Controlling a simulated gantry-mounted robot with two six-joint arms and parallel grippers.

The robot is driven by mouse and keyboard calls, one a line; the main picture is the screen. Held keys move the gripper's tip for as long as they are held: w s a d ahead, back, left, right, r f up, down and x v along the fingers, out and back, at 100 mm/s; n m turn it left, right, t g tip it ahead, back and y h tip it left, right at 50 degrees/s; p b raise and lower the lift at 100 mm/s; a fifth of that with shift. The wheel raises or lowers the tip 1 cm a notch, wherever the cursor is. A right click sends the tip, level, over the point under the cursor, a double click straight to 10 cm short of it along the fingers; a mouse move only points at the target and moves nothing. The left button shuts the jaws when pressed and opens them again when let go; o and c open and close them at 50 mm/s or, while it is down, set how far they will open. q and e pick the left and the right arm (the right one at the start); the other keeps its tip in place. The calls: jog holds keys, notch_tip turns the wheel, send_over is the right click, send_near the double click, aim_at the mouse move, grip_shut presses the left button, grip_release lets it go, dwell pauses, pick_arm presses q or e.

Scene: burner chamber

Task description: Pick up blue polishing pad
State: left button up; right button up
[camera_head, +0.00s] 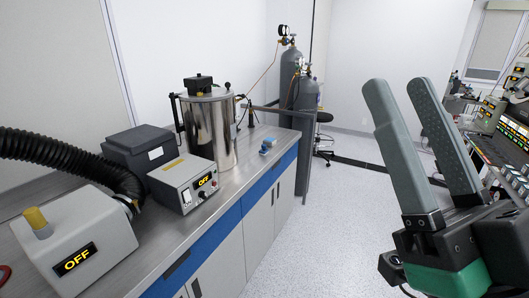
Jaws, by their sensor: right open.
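A small blue object (267,146) lies on the steel counter near its front edge, right of the shiny metal cylinder. It looks like the blue polishing pad, but it is too small to make out its form. My right gripper (397,84) is at the right of the head view, raised over the floor area with its two long grey fingers pointing up. It is open, with nothing between the fingers, and well apart from the blue object. My left gripper is not in view.
The counter (156,250) holds a white unit (85,240) with a black hose, a control box (184,184) reading OFF, a dark box (137,146) and the metal cylinder (208,130). Gas bottles (304,93) stand beyond its far end. Open floor (335,200) lies right of the counter.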

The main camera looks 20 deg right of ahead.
jog(key=shift+o, duration=0.2)
jog(key=o, duration=0.6)
jog(key=shift+o, duration=0.2)
